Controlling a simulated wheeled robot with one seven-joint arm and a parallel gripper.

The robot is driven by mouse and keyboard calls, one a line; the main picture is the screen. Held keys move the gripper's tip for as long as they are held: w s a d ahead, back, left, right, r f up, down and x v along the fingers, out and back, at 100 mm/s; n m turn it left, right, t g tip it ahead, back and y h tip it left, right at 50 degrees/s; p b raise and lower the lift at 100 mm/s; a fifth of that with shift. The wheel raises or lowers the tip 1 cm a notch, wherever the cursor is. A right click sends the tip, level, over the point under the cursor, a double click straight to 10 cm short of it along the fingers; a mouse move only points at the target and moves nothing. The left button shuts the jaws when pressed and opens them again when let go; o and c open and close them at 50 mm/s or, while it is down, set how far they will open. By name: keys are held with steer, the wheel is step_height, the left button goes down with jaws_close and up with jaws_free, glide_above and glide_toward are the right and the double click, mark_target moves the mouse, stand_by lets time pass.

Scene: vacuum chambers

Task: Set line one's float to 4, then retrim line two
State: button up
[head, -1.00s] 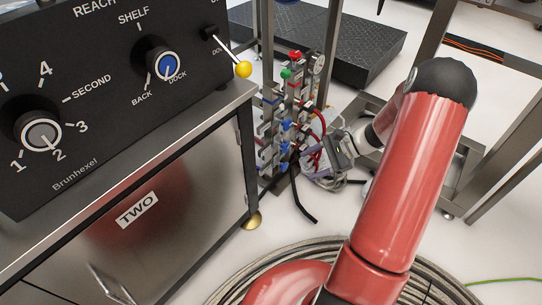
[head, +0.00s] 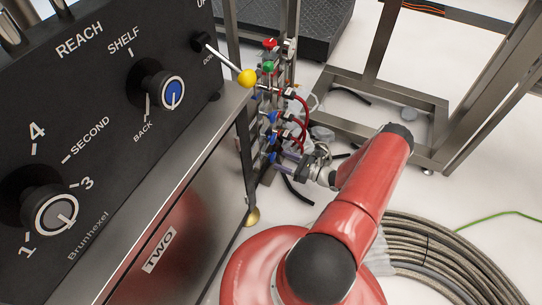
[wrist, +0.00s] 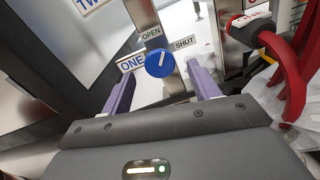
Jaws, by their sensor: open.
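In the wrist view a blue knob (wrist: 160,63) sits on a metal post beside plates reading ONE (wrist: 131,63), OPEN (wrist: 151,34) and SHUT (wrist: 185,42). Its white mark points up, between OPEN and SHUT. My gripper (wrist: 161,72) is open, its purple fingers on either side of the knob in the picture; I cannot tell whether they touch it. In the head view my gripper (head: 287,158) is small, at the lower part of the valve rack (head: 268,130). No float setting is readable.
The black control box (head: 110,110) has a grey numbered dial (head: 56,215), a blue SHELF/BACK dial (head: 172,93) and a yellow-tipped lever (head: 247,77). Red hoses (wrist: 287,65) lie right of my gripper. Coiled hose (head: 440,260) covers the floor.

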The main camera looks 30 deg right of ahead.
mark_target(274, 157)
steer(key=x, duration=0.5)
